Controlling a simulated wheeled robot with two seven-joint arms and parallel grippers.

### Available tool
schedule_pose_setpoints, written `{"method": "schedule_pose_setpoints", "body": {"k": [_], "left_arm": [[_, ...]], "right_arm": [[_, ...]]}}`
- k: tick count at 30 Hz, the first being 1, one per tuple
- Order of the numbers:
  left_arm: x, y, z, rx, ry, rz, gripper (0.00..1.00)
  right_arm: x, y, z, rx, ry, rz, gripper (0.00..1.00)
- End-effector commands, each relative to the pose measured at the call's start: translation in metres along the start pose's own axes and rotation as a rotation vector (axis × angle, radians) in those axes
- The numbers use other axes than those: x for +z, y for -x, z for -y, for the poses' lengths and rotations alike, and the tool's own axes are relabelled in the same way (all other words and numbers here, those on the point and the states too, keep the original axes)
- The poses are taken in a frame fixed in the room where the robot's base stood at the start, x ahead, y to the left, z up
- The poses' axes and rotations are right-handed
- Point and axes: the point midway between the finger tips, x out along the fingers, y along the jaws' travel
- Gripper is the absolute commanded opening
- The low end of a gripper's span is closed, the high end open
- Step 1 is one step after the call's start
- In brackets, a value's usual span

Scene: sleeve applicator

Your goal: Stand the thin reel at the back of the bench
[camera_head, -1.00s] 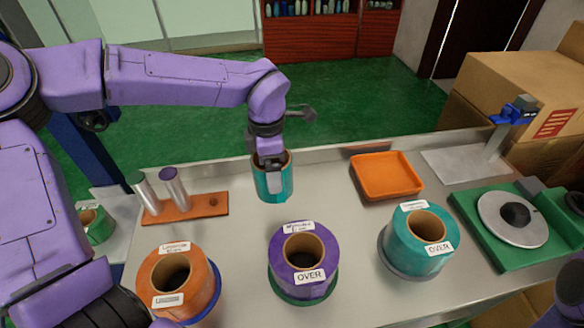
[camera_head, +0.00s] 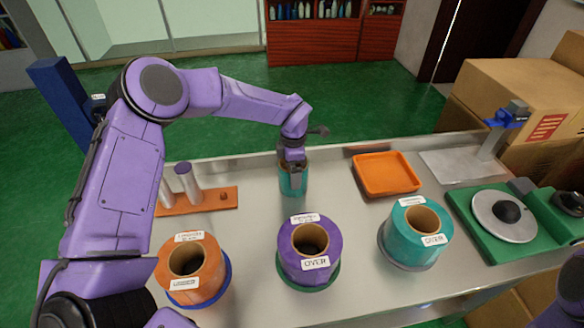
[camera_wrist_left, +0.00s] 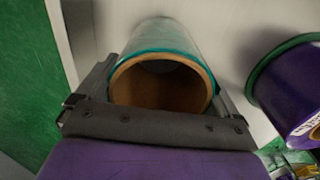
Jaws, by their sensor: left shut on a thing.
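The thin reel (camera_head: 293,182) is a narrow teal roll with a cardboard core, upright near the back edge of the bench (camera_head: 340,180). My left gripper (camera_head: 292,168) is shut on it from above. The left wrist view shows the reel's open brown core (camera_wrist_left: 160,86) between the gripper's fingers (camera_wrist_left: 158,108). I cannot tell whether the reel's base touches the bench. My right gripper is out of view.
Wide orange (camera_head: 193,266), purple (camera_head: 309,246) and teal (camera_head: 413,233) reels stand along the front. An orange peg board (camera_head: 208,203) lies left of the held reel, and an orange tray (camera_head: 386,174) right. A green turntable unit (camera_head: 500,232) is farther right.

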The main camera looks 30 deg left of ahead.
Motion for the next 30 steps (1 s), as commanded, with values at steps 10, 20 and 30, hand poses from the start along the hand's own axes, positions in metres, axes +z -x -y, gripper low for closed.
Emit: {"method": "schedule_pose_setpoints", "body": {"k": [10,20,30], "left_arm": [[0.0,0.006,0.0,0.001,0.001,0.002,1.0],[-0.001,0.084,-0.001,0.004,0.004,0.004,1.0],[-0.001,0.122,0.0,0.0,0.003,0.0,1.0]], "right_arm": [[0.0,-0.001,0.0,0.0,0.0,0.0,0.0],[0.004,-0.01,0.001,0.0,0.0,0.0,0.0],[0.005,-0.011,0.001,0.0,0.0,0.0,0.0]]}}
